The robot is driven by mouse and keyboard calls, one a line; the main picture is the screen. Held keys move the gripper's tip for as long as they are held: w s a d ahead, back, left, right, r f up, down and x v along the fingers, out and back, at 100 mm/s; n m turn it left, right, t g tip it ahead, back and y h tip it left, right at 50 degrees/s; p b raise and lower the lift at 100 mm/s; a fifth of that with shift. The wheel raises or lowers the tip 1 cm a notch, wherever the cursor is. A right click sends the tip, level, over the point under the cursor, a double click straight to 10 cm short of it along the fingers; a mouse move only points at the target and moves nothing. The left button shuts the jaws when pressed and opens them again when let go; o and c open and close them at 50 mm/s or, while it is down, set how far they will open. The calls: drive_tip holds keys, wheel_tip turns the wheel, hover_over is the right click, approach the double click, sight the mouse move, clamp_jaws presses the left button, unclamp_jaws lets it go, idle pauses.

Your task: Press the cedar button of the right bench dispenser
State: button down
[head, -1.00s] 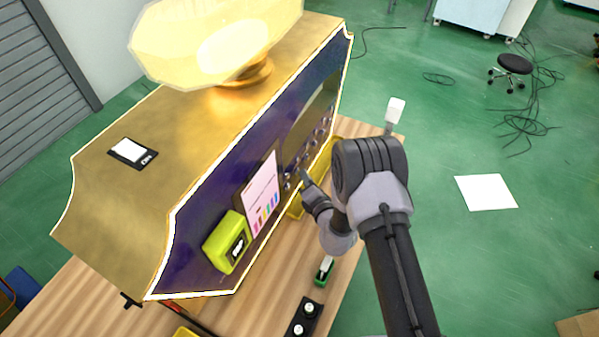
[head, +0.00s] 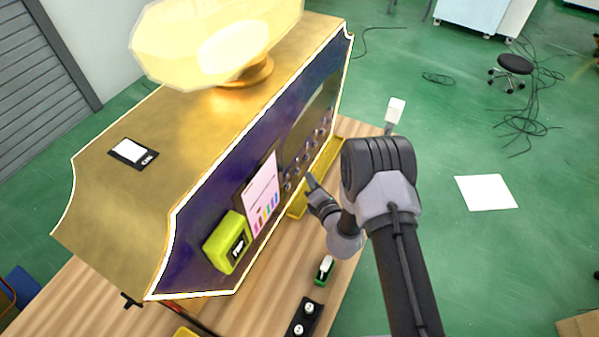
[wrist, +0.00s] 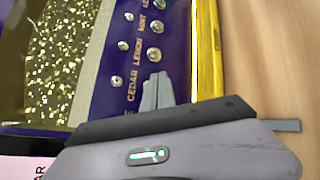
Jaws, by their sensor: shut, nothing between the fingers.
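The dispenser (head: 205,185) is a large gold-topped machine with a dark purple front on a wooden bench. In the head view, a row of small round buttons (head: 312,143) runs along the front's lower far part. In the wrist view, the panel (wrist: 108,105) carries the gold label CEDAR (wrist: 131,88), then LEMON and MINT. One silver button (wrist: 118,80) sits left of CEDAR; another (wrist: 154,54) is near LEMON. My gripper (head: 310,181) is shut and empty, its fingertips (wrist: 157,78) right of CEDAR, covering part of the panel there. Contact cannot be told.
A yellow tray (head: 327,165) runs along the foot of the front. A yellow-green box (head: 226,242) and a pink chart (head: 263,195) are on the near front. A small green item (head: 324,270) and a black holder (head: 305,318) are on the bench.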

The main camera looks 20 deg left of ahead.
drive_tip(key=d, duration=0.5)
drive_tip(key=shift+s, duration=0.35)
idle(0.5)
